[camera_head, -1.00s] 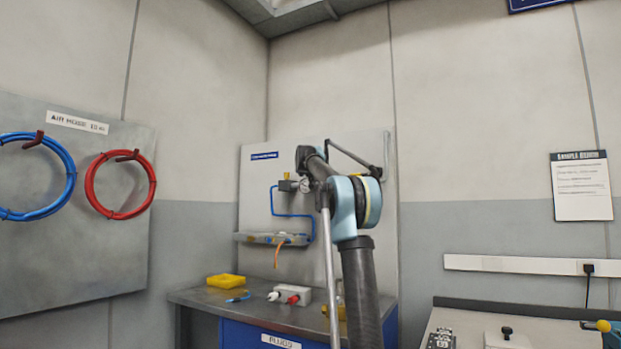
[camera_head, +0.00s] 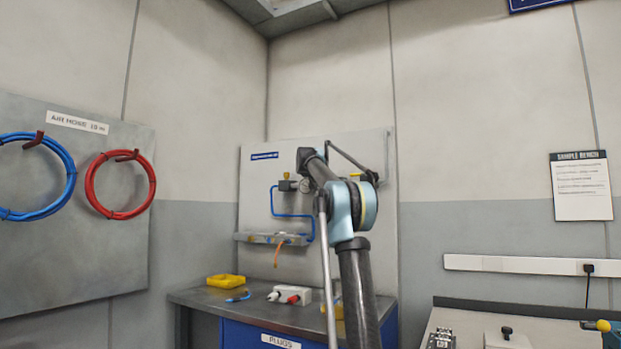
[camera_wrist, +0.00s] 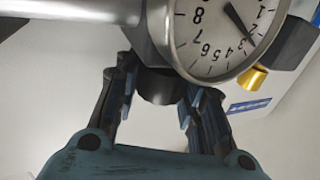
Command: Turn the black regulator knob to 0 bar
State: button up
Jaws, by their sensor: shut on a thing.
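The black regulator knob (camera_wrist: 160,86) sits below the round pressure gauge (camera_wrist: 222,30) in the wrist view. My gripper (camera_wrist: 158,94) has its dark fingers on both sides of the knob and is shut on it. The gauge is white with black digits and appears rotated, partly cut off by the frame. Its dark needle points near the 3. In the head view the gauge (camera_head: 306,186) shows small on the wall panel, beside my arm. My arm hides the gripper there.
A yellow-orange fitting (camera_wrist: 254,78) is beside the gauge. The metal bench (camera_head: 205,297) below carries a yellow tray (camera_head: 226,281) and a white block with red ends (camera_head: 289,294). A blue tube (camera_head: 290,214) runs down the panel. Blue and red hoses hang left.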

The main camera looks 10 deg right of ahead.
jog(key=shift+n+y, duration=0.3)
jog(key=shift+y, duration=0.1)
jog(key=n+y, duration=0.2)
jog(key=y, duration=0.1)
jog(key=shift+d+y, duration=0.1)
jog(key=shift+y, duration=0.3)
jog(key=shift+n+y, duration=1.6)
jog(key=shift+y, duration=0.6)
jog(key=shift+c, duration=0.2)
jog(key=shift+y, duration=0.3)
jog(key=o, duration=1.1)
jog(key=shift+v, duration=5.9)
